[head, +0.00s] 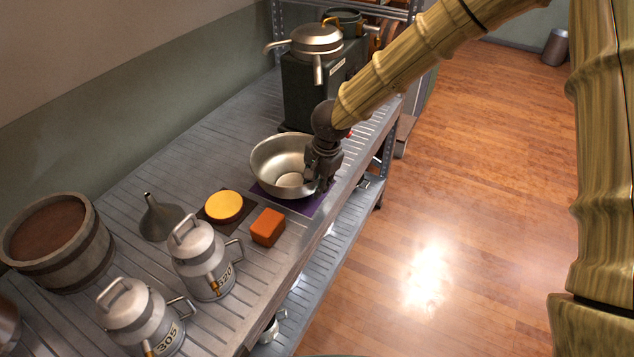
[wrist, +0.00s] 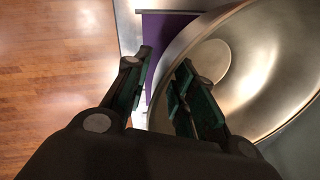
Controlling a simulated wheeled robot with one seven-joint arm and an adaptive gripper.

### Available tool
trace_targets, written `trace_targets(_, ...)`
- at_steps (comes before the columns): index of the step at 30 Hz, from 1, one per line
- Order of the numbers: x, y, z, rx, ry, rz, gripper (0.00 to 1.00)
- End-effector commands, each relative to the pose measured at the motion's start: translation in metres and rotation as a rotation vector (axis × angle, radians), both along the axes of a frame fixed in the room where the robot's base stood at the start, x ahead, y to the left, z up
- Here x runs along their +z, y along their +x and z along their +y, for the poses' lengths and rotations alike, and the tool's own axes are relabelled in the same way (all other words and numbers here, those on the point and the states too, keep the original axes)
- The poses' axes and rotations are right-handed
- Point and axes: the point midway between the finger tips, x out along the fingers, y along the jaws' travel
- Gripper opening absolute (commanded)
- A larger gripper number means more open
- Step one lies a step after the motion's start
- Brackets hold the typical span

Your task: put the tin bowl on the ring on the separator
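The tin bowl (head: 270,160) is a wide, shiny metal bowl standing upright on a purple mat (head: 309,205) on the slatted counter. My gripper (head: 318,180) is at the bowl's right side. In the wrist view my gripper (wrist: 163,62) is open, with one finger outside the bowl (wrist: 275,60) and the other over its inside, the rim between them. A gap shows between the outer finger and the rim. The separator (head: 305,90) is a dark green cabinet behind the bowl, with a spouted metal top (head: 316,40). I cannot clearly make out the ring.
Left of the bowl are a yellow disc (head: 223,205) on a dark mat, an orange block (head: 267,227), a funnel (head: 160,217), two milk cans (head: 203,262) (head: 140,318) and a wooden tub (head: 57,240). A shelf rack stands behind; open wooden floor (head: 470,200) lies right.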

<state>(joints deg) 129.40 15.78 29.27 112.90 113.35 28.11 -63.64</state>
Motion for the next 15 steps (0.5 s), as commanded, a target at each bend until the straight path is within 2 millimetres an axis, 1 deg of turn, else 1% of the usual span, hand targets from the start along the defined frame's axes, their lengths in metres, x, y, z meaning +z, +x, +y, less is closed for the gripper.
trace_targets(10, 0.002, 0.0, 0.0, -0.001, 0.001, -0.001, 0.27)
trace_targets(15, 0.021, -0.002, -0.002, -0.002, 0.003, -0.001, 0.27)
